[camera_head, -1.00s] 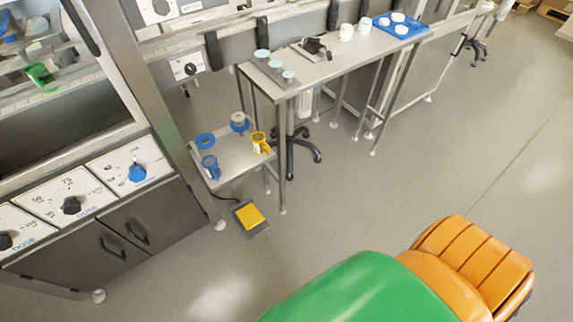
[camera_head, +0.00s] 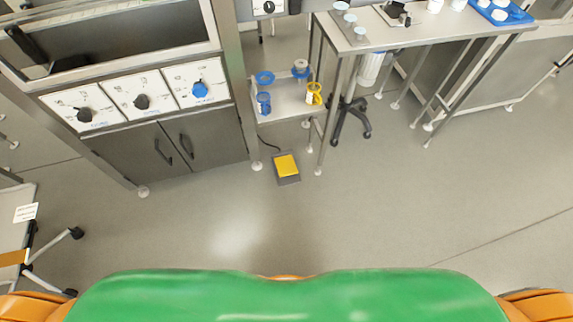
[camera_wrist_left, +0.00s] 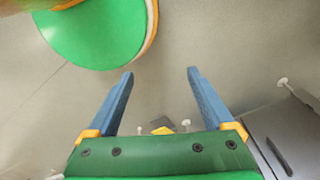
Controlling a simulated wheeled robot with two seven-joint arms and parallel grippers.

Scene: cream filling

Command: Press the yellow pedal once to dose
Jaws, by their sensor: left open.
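The yellow pedal (camera_head: 287,165) lies on the floor in the head view, on a dark base with a cable running up from it. It is in front of the small steel shelf with cups. In the left wrist view my left gripper (camera_wrist_left: 160,76) is open and empty, its two blue fingers spread over bare floor. A small yellow patch shows just behind its palm edge; I cannot tell for sure that it is the pedal. My left gripper is not visible in the head view. My right gripper is in no view.
A steel cabinet with dosing dials (camera_head: 142,101) stands left of the pedal. The small shelf (camera_head: 284,107) and a steel table (camera_head: 372,25) stand behind and right. A castor base (camera_head: 352,120) is under the table. Floor before the pedal is clear.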

